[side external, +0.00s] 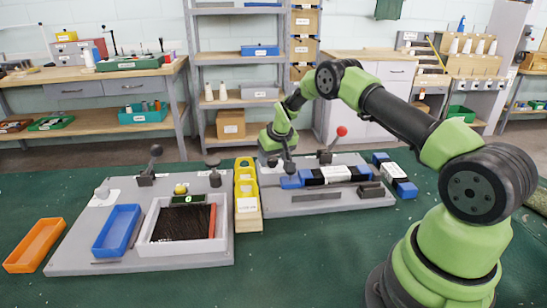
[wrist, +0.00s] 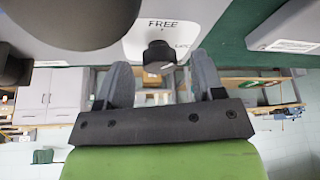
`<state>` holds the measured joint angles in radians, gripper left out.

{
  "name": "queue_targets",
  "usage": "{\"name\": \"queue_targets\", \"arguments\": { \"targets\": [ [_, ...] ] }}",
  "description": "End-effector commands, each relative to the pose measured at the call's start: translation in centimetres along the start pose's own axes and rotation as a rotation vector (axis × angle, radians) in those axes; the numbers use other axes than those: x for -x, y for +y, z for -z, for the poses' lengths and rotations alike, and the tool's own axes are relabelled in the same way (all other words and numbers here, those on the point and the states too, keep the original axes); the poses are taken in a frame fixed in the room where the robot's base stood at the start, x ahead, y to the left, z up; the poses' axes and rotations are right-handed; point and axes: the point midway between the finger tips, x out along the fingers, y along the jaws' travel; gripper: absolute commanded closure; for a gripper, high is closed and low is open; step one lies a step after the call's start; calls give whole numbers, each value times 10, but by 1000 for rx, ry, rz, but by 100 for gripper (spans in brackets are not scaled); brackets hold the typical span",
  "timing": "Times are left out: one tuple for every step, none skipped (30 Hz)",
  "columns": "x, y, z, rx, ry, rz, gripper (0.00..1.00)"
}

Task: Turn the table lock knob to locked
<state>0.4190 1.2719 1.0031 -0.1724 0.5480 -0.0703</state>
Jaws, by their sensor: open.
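The table lock knob (wrist: 158,55) is a small black knob in the wrist view. It stands on a white label plate (wrist: 185,15) printed FREE, with a second, partly hidden word beside it that looks like LOCK. Which word the knob is set to is hard to tell. My gripper (wrist: 161,70) is open, one grey finger on each side of the knob, with gaps visible on both sides. In the side view my gripper (side external: 284,150) is low over the back left of the right-hand grey board (side external: 330,208); the knob cannot be picked out clearly there.
A red-ball lever (side external: 341,132) stands right of my gripper, near blue and black blocks (side external: 330,175). A yellow rack (side external: 246,185) is close on the left. Further left, a grey board (side external: 70,250) carries a white tray (side external: 226,240), a blue bin (side external: 117,230) and upright knobs.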

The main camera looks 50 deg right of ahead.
Motion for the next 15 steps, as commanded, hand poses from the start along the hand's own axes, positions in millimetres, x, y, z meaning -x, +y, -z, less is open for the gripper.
{"name": "queue_targets", "arguments": {
  "targets": [
    [-3, 0, 0, 0, 0, 0, 38],
    [-4, 0, 0, 0, 0, 0, 38],
    [-5, 0, 0, 0, 0, 0, 38],
    [-5, 0, 0, 0, 1, 0, 38],
    [-5, 0, 0, 0, 1, 0, 38],
    [-5, 0, 0, 0, 1, 0, 38],
    [-5, 0, 0, 0, 1, 0, 38],
    [-5, 0, 0, 0, 1, 0, 38],
    [-5, 0, 0, 0, 1, 0, 38],
    [-5, 0, 0, 0, 1, 0, 38],
    [-5, 0, 0, 0, 1, 0, 38],
    [-5, 0, 0, 0, 1, 0, 47],
    [-5, 0, 0, 0, 0, 0, 54],
    [-5, 0, 0, 0, 0, 0, 61],
    [-5, 0, 0, 0, 0, 0, 70]
  ]
}}
